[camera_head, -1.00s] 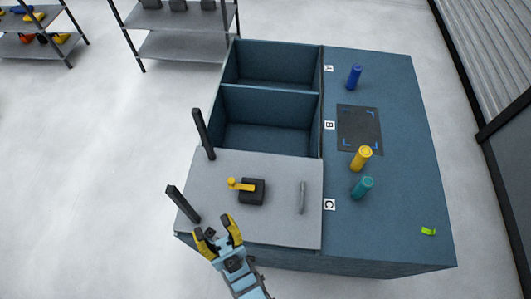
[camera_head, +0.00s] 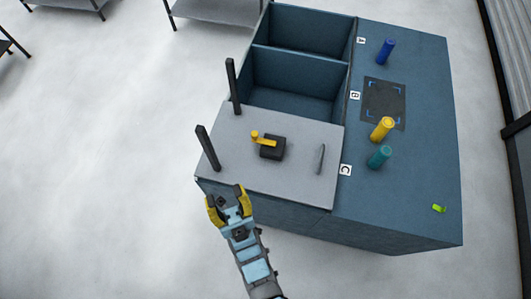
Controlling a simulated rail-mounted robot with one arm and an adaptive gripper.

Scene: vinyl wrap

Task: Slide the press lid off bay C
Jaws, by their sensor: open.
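The press lid (camera_head: 295,172) is a flat grey plate lying over bay C, at the near end of the bench. On it are a black block with a yellow lever (camera_head: 268,145) and a slim grey bar handle (camera_head: 321,159) near its right edge. The label C (camera_head: 345,170) sits just right of the lid. My gripper (camera_head: 229,194) has yellow fingertips, is open and empty, and shows in front of the lid's near left edge. Whether it touches the lid cannot be told. The inside of bay C is hidden under the lid.
Two black posts (camera_head: 233,87) (camera_head: 208,148) stand along the lid's left side. Open bays A (camera_head: 304,40) and B (camera_head: 290,85) lie beyond. Blue (camera_head: 386,52), yellow (camera_head: 382,129) and teal (camera_head: 379,157) rolls, a dark mat (camera_head: 384,103) and a green item (camera_head: 439,208) sit on the right worktop.

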